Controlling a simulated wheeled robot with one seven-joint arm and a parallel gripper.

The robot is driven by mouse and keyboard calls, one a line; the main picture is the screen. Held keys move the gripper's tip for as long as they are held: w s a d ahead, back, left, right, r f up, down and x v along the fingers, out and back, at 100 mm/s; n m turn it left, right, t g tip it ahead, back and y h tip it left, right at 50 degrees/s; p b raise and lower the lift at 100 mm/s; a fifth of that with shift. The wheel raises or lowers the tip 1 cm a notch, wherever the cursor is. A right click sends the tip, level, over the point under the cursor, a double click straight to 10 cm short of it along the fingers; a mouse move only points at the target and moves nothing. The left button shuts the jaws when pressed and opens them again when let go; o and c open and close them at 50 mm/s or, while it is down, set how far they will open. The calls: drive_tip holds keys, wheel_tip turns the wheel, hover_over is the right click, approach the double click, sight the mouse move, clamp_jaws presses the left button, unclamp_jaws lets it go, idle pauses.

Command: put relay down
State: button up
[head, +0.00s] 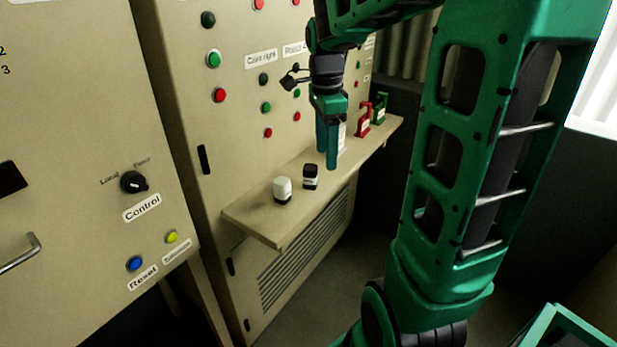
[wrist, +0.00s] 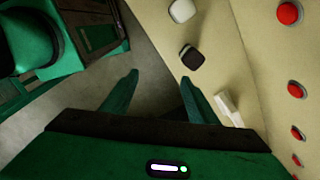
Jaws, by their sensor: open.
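My gripper (head: 327,160) points down over the shelf, and its two green fingers are spread with nothing between them in the wrist view (wrist: 159,78). A white piece (head: 342,136) stands on the shelf just behind the fingers, partly hidden by them. In the wrist view this white piece (wrist: 229,108) is to the right of the right finger. A small black-and-white block (head: 310,177) and a white block with a dark base (head: 282,191) stand nearer on the shelf, clear of my gripper. I cannot tell for certain which of these is the relay.
The narrow shelf (head: 262,222) juts from a beige cabinet (head: 178,60) with buttons. A red padlock-like piece (head: 364,120) and a green one (head: 380,108) stand at its far end. A control panel (head: 70,150) is at left. Floor is free beyond the shelf's edge.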

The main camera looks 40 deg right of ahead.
sight(310, 167)
drive_tip(key=w+m, duration=0.2)
drive_tip(key=w, duration=0.1)
drive_tip(key=w+m, duration=0.3)
drive_tip(key=w, duration=0.1)
drive_tip(key=shift+a+f, duration=0.1)
drive_tip(key=shift+a, duration=0.05)
drive_tip(key=shift+w+f, duration=0.15)
drive_tip(key=shift+w, duration=0.05)
drive_tip(key=shift+m, duration=0.3)
wheel_tip(310, 167, down, 5)
drive_tip(key=shift+f, duration=0.1)
drive_tip(key=shift+d+f, duration=0.2)
drive_tip(key=shift+f, duration=1.15)
drive_tip(key=shift+d+f, duration=0.2)
drive_tip(key=shift+f, duration=1.15)
drive_tip(key=shift+c, duration=0.6)
drive_tip(key=c, duration=1.1)
drive_tip(key=shift+r, duration=0.1)
drive_tip(key=shift+c, duration=0.2)
